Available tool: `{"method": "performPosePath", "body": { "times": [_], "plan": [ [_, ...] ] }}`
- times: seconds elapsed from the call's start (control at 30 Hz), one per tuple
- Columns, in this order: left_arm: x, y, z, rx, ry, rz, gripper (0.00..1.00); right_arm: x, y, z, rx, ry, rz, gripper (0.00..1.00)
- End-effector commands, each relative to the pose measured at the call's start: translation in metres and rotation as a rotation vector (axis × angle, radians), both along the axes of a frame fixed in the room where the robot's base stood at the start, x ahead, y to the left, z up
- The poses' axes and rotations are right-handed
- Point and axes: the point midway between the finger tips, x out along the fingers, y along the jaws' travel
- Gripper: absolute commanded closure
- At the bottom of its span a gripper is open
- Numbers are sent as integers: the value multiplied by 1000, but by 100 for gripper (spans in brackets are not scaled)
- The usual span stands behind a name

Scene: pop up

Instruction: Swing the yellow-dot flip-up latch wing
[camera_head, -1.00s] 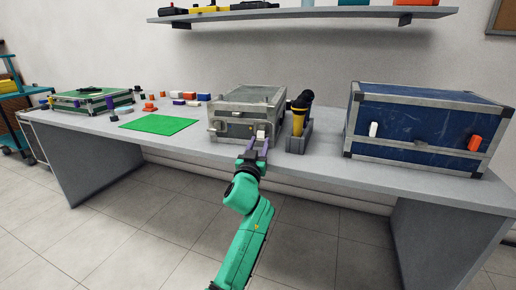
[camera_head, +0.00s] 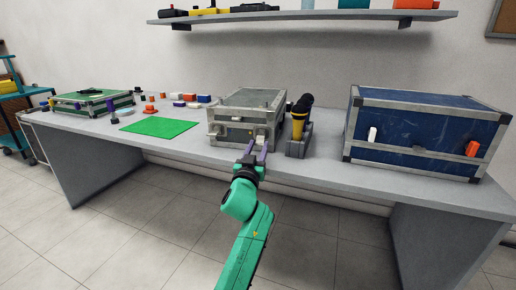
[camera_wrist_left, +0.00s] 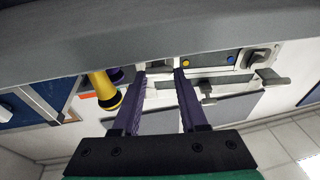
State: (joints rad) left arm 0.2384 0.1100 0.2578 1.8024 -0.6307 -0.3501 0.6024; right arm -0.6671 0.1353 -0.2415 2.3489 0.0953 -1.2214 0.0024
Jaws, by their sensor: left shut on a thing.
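The grey metal case (camera_head: 225,134) stands near the table's middle, with latch hardware on its front. My left gripper (camera_head: 257,145) is at the right part of that front, its purple fingers on either side of a pale latch wing (camera_head: 261,132). In the left wrist view the fingers (camera_wrist_left: 158,72) straddle a pale metal piece, mostly hidden. I cannot tell which dot belongs to the gripped wing. My right gripper is out of view.
A holder with a yellow-and-black microphone (camera_head: 299,117) stands close right of the case. A large blue case (camera_head: 415,122) is farther right. A green mat (camera_head: 158,127), small blocks and a green case (camera_head: 72,105) lie left. The table's front edge is just below the gripper.

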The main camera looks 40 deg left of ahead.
Motion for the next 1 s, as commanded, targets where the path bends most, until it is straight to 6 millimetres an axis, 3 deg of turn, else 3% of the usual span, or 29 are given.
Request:
{"method": "performPosePath", "body": {
  "times": [0.07, 0.13, 0.17, 0.7, 0.73, 0.8, 0.83, 1.0],
  "plan": [
    [-3, -3, 12, 6, -10, -3, 93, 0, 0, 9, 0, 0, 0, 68],
    [-5, -3, 11, 6, -9, -3, 94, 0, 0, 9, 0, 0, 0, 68],
    [-5, -3, 10, 6, -9, -3, 100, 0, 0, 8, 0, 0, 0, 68],
    [-9, -5, 14, 2, -3, -1, 100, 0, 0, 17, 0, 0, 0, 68],
    [-9, -5, 14, 1, -2, -1, 99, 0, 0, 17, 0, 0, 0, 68],
    [-9, -5, 14, 1, -2, -1, 72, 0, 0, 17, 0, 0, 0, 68],
    [-9, -5, 14, 1, -2, -1, 68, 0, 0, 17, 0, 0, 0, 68],
    [-9, -5, 14, 1, -2, -1, 68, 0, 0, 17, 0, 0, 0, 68]
  ]
}}
